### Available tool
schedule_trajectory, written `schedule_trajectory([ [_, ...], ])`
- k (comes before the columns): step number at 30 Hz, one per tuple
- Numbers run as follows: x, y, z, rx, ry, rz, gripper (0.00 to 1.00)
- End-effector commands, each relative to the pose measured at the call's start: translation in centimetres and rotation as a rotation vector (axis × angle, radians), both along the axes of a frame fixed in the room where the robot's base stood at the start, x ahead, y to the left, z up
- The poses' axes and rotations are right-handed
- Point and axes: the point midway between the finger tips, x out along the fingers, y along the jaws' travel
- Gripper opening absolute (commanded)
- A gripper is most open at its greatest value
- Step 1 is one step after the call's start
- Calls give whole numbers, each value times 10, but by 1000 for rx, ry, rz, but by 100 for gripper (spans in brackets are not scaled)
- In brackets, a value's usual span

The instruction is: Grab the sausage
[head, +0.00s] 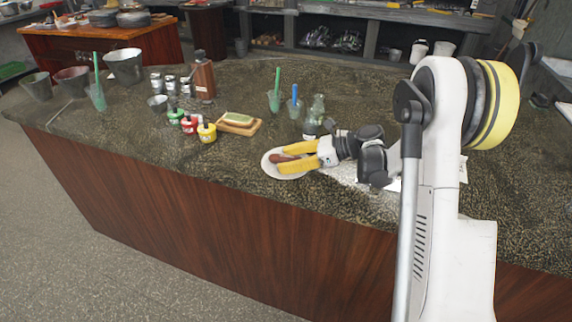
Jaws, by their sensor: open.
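The sausage (281,158) is a small reddish-brown piece lying on a round white plate (268,168) near the counter's front edge. My gripper (287,158) has two yellow fingers and comes in from the right, low over the plate. The fingers are open, one on the far side and one on the near side of the sausage. Part of the sausage is hidden by the fingers. I cannot tell whether the fingers touch it or the plate.
A glass bottle (316,108) stands just behind my gripper. A wooden board with a sponge-like block (239,119), sauce jars (207,132), a brown bottle (203,77) and several cups stand farther left on the dark counter (150,155). The counter left of the plate is clear.

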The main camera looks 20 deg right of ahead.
Motion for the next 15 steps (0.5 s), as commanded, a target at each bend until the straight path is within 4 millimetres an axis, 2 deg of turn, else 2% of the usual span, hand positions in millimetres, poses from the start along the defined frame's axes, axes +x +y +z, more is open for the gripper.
schedule_trajectory([
  [5,0,0,1,0,0,0,48],
  [9,0,0,1,0,0,-1,6],
  [10,0,0,1,0,0,0,0],
  [15,0,-1,1,0,0,0,0],
])
